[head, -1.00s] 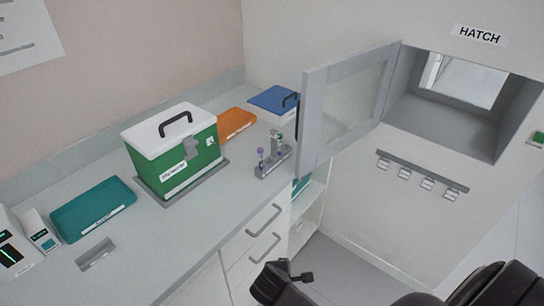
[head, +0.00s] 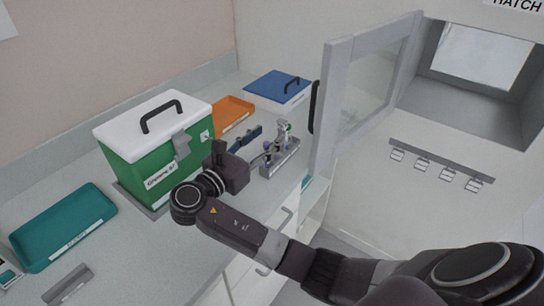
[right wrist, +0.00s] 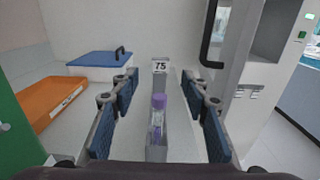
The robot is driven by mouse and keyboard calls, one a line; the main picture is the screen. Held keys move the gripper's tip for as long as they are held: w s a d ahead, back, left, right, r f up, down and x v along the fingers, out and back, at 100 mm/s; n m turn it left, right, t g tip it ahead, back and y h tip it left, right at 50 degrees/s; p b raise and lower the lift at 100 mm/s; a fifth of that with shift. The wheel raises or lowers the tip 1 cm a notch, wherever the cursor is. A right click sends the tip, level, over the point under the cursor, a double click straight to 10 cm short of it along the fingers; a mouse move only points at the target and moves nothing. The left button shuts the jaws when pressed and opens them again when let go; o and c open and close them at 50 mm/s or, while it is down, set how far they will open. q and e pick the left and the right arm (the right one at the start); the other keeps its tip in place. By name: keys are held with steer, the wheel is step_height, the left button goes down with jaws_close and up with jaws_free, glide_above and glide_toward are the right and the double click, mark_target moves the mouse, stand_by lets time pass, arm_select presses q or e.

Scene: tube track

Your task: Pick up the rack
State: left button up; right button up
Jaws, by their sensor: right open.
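The rack (head: 279,162) is a small grey stand on the counter near its right edge, in front of the open hatch door. It carries capped tubes; a purple-capped tube (right wrist: 158,112) stands upright in the right wrist view. At the rack's far end is a grey post with a "75" label (right wrist: 160,66). My right gripper (head: 254,147) is open just left of the rack in the head view. In the right wrist view its blue-padded fingers stand on either side of the rack, apart from it. My left gripper is not in view.
A green box with a white lid (head: 140,155) stands left of my right gripper. An orange tray (head: 232,112) and a blue-lidded box (head: 278,88) are behind. The open hatch door (head: 360,90) stands close to the rack's right.

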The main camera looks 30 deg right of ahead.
mark_target(280, 127)
steer(key=shift+w+d+f, duration=0.1)
steer(key=shift+f, duration=0.05)
steer(key=shift+w+d+b, duration=0.1)
steer(key=shift+d+b, duration=0.2)
steer(key=shift+b, duration=0.15)
steer(key=b+x, duration=0.2)
steer(key=shift+d, duration=0.4)
steer(key=b+x, duration=0.3)
steer(key=shift+w+d+b, duration=0.2)
steer(key=shift+b, duration=0.1)
steer(key=shift+w+d+r, duration=0.1)
steer(key=shift+d+r, duration=0.2)
steer(key=c, duration=0.4)
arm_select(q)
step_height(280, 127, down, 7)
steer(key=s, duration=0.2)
arm_select(e)
jaws_close()
